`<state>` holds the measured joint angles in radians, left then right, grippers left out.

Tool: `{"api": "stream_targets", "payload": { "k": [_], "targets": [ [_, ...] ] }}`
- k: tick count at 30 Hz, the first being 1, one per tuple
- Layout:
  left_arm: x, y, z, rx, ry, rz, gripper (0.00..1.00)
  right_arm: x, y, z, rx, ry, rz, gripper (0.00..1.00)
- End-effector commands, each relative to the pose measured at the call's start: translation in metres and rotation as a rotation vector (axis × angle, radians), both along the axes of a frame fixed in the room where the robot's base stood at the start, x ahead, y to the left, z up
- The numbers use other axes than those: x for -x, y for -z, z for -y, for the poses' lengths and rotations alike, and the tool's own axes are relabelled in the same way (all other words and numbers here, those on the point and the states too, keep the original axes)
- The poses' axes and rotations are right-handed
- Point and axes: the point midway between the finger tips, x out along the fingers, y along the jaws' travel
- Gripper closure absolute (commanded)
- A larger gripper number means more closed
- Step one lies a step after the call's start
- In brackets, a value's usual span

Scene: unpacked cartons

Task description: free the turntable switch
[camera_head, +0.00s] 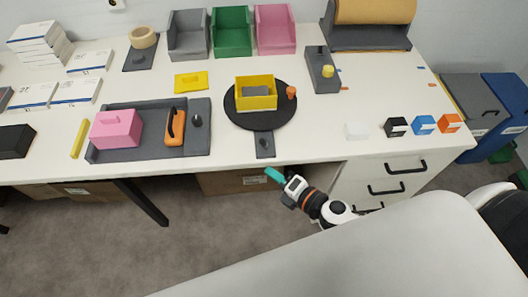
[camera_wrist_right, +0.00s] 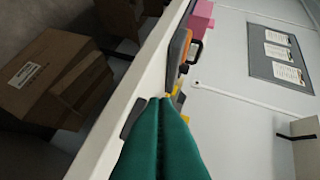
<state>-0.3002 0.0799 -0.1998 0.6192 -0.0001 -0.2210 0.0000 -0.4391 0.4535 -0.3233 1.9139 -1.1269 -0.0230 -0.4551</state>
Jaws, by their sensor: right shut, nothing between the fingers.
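The black round turntable (camera_head: 245,119) lies near the table's front edge. It carries a yellow open box (camera_head: 256,102) and a small orange piece (camera_head: 291,92). A dark grey plate with a dark round knob (camera_head: 264,143), apparently the turntable switch, sits in front of it at the edge. I see nothing lying on that plate. My right gripper (camera_head: 270,171), with teal fingers, is shut and empty, just off the front edge and below the plate in the picture. In the right wrist view the shut fingers (camera_wrist_right: 160,103) hide much of the tabletop. My left gripper is out of view.
A yellow piece (camera_head: 191,81) lies behind. A white block (camera_head: 356,130) and small coloured blocks stand right. Drawers (camera_head: 385,183) with handles are below. Cartons (camera_wrist_right: 50,75) stand under the table.

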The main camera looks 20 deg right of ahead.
Motion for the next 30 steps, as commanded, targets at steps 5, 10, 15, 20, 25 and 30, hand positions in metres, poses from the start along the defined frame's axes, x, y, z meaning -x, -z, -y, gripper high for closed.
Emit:
{"api": "stream_targets", "payload": {
  "k": [5, 10, 15, 20, 25, 30],
  "targets": [
    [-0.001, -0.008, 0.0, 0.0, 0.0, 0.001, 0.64, -0.019, 0.001, -0.008, -0.001, 0.0, 0.002, 1.0],
    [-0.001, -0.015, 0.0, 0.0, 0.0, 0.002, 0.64, -0.052, 0.009, -0.023, -0.003, 0.001, 0.003, 1.0],
    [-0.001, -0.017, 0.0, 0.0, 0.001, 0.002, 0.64, -0.084, 0.019, -0.037, -0.003, 0.002, 0.002, 1.0],
    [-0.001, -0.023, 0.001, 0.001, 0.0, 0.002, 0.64, -0.09, 0.014, -0.02, 0.002, 0.001, 0.0, 1.0],
    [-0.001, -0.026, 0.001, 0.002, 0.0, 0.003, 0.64, -0.092, 0.01, -0.005, 0.0, 0.0, 0.0, 1.0],
    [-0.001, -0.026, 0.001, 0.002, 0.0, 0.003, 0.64, -0.092, 0.009, -0.002, -0.001, -0.001, 0.001, 1.0]
  ]
}}
